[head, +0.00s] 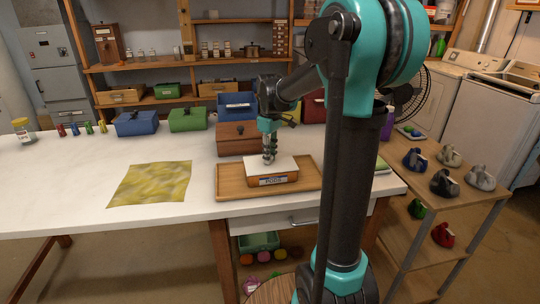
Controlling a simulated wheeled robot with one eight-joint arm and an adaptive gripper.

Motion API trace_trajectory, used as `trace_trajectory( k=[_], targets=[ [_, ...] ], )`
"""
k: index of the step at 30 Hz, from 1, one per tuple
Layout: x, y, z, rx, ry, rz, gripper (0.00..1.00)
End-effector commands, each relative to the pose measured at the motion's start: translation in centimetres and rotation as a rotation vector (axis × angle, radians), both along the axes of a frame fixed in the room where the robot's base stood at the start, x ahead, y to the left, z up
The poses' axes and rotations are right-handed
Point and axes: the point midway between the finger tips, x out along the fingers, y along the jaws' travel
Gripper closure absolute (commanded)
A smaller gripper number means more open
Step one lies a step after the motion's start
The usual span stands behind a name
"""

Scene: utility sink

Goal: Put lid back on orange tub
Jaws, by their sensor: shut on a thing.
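The orange tub (290,178), with a blue-and-white label on its front, sits on a wooden tray on the white table. A white, flat lid (286,164) is at its top; I cannot tell whether it rests on the rim or is held slightly above it. My gripper (269,158) points straight down at the lid's middle and is shut on the lid, apparently by a handle that the fingers hide. The inside of the tub is hidden.
The wooden tray (230,186) has bare room on both sides of the tub. A brown box (232,140) stands close behind, with blue (136,123) and green (187,119) boxes farther left. A yellow patterned cloth (152,183) lies left. Tape dispensers (444,183) stand on the right-hand cart.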

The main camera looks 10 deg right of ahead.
Motion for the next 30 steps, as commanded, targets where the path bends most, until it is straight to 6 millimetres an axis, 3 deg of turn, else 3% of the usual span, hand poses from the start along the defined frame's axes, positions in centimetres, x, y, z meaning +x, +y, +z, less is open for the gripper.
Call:
trace_trajectory(
  k=[14, 15, 20, 27, 30],
  targets=[
    [0.01, 0.0, -0.04, 0.0, 0.0, 0.0, 1.0],
    [0.01, 0.0, -0.04, 0.0, 0.0, 0.0, 0.77],
    [0.01, -0.01, -0.04, 0.0, 0.0, 0.0, 0.57],
    [0.0, 0.0, -0.05, 0.0, 0.0, 0.0, 0.54],
    [0.0, 0.0, -0.05, 0.0, 0.0, 0.0, 0.42]
  ],
)
